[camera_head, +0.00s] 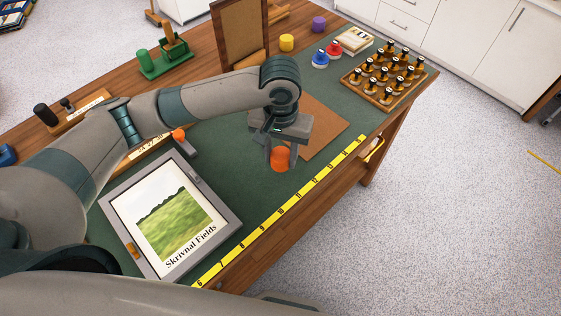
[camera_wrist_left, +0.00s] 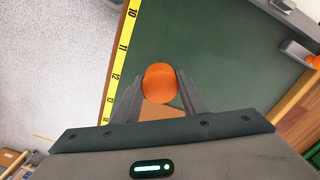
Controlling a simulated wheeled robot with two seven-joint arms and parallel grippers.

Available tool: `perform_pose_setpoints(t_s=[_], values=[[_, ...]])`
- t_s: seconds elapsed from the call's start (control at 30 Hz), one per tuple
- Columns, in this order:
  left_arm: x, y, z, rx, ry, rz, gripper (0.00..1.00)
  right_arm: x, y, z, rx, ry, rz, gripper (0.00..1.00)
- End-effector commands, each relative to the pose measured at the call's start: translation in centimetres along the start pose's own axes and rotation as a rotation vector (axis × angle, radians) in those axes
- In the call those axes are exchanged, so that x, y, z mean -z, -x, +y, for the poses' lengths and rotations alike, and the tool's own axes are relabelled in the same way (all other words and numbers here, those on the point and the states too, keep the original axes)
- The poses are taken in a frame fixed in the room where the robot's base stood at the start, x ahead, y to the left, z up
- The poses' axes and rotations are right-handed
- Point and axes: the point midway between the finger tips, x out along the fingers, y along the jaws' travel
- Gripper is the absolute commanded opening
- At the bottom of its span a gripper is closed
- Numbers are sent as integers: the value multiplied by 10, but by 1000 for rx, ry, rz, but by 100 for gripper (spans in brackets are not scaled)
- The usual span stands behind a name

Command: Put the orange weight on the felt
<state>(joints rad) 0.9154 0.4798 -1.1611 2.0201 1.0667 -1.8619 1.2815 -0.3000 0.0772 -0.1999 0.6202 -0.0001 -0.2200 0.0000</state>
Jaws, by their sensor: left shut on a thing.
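My left gripper (camera_head: 280,150) is shut on an orange weight (camera_head: 281,159), a short round piece. In the left wrist view the orange weight (camera_wrist_left: 160,83) sits between the two fingertips (camera_wrist_left: 160,92). The green felt (camera_head: 232,146) covers much of the wooden bench top and lies under the held weight. I cannot tell whether the weight touches the felt or hangs just above it. My right gripper is in neither view.
A framed print (camera_head: 175,217) lies left of the gripper, with another orange piece (camera_head: 179,134) behind it. A brown board (camera_head: 318,128) lies beside the held weight. A yellow ruler strip (camera_head: 290,202) runs along the front edge. A rack of stamps (camera_head: 383,76) stands at the right.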

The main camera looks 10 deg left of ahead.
Motion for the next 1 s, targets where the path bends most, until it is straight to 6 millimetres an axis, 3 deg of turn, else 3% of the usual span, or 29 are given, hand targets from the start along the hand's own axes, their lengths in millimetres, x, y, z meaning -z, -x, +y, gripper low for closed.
perform_pose_setpoints(t_s=[0.37,0.7,1.0], values=[[0,-2,0,0,0,0,0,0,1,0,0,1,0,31],[0,-36,0,-1,0,0,0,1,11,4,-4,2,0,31],[0,-40,0,-1,0,2,0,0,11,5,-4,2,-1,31]])
